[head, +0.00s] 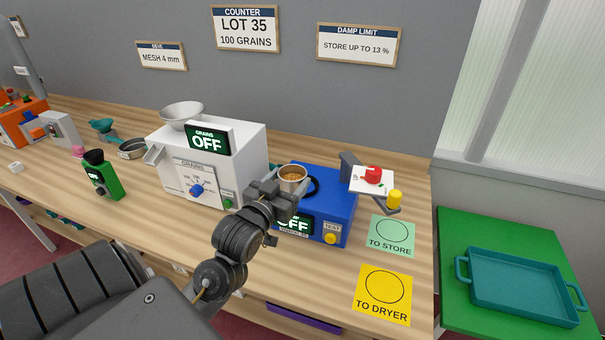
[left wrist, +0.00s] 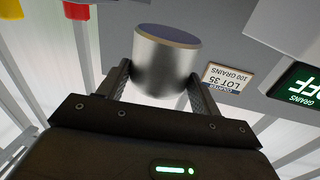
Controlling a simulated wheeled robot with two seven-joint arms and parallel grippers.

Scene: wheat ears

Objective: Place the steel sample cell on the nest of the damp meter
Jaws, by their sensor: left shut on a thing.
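The steel sample cell (head: 293,179) is a small round metal cup with brown grain inside. My left gripper (head: 280,188) is shut on it and holds it upright at the blue damp meter (head: 338,204). In the left wrist view the cell (left wrist: 165,65) sits between the two fingers of the gripper (left wrist: 160,85). In the head view the cell overlaps the meter's left top, where a dark ring (head: 313,187) shows beside it. The nest is not clearly seen, and I cannot tell whether the cell touches the meter. The meter's display reads OFF. My right gripper is not in view.
A white grain counter (head: 235,165) stands left of the meter. A red-and-yellow device (head: 371,178) stands behind right. Green TO STORE (head: 392,235) and yellow TO DRYER (head: 383,295) cards lie at right. A teal tray (head: 525,285) is on a green table (head: 455,230).

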